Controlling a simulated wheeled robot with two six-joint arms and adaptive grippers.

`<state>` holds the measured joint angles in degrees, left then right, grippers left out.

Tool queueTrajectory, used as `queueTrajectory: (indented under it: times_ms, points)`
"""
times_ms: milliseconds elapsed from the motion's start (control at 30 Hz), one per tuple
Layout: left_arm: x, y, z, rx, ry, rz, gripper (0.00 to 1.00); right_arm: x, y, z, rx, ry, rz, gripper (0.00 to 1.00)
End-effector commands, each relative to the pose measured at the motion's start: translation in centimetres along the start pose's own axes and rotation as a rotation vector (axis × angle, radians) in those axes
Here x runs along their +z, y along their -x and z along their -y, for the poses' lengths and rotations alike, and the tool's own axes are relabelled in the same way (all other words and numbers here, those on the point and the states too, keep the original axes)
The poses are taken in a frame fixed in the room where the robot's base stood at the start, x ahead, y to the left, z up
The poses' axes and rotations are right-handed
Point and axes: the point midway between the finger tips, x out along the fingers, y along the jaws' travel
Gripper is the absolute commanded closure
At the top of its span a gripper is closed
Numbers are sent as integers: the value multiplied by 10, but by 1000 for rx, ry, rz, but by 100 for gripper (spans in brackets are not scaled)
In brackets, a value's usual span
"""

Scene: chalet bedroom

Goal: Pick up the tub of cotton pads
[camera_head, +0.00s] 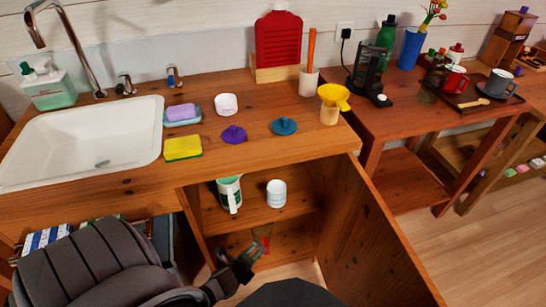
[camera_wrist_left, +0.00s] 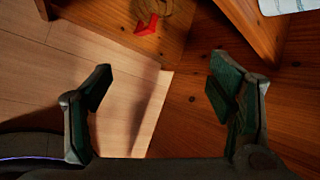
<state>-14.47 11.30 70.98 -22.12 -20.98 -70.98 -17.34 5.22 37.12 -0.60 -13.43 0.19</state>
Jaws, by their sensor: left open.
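A white round ribbed container (camera_head: 276,193) stands upright on the upper shelf of the open cabinet under the counter. A small white lidded pot (camera_head: 227,104) stands on the counter. I cannot tell for sure which is the tub of cotton pads. My left gripper (camera_head: 246,262) is low in front of the cabinet, below the shelf and apart from both. In the left wrist view my left gripper (camera_wrist_left: 160,80) is open and empty, over floor and wood. A white thing (camera_wrist_left: 283,5) is cut off at that view's top right corner. My right gripper does not show.
A green-and-white mug (camera_head: 229,193) stands left of the ribbed container. The open cabinet door (camera_head: 375,245) is on the right. The shelf edge (camera_wrist_left: 250,28) lies above my left gripper. A red pointed thing (camera_wrist_left: 146,25) shows near the cabinet bottom. The sink (camera_head: 85,140) is at left.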

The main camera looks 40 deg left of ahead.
Motion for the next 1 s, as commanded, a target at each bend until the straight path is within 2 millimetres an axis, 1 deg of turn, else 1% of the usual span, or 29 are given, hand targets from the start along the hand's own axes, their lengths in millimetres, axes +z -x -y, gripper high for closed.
queueTrajectory:
  times_ms: [33, 100, 200, 267, 300, 367, 500, 600, 767, 833, 1000]
  points:
    - [7, -28, 25, -98, -256, 64, 25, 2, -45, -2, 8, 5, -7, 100]
    - [27, -26, 76, -197, -621, 192, 25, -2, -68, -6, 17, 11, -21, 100]
    - [45, -13, 122, -251, -946, 348, 25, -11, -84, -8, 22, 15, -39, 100]
    - [52, -10, 138, -259, -1036, 399, 25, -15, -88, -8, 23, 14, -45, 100]
    - [54, -13, 145, -261, -1063, 415, 25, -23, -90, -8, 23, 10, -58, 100]
    - [58, -24, 153, -261, -1072, 420, 25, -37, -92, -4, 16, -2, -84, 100]
    - [64, -60, 168, -262, -1069, 417, 25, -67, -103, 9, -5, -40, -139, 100]
    - [68, -77, 176, -262, -1068, 413, 25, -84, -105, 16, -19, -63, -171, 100]
    - [72, -90, 183, -262, -1067, 412, 25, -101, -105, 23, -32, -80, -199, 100]
    - [74, -101, 185, -263, -1066, 411, 25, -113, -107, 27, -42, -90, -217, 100]
    - [78, -116, 191, -263, -1067, 411, 25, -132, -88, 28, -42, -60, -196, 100]
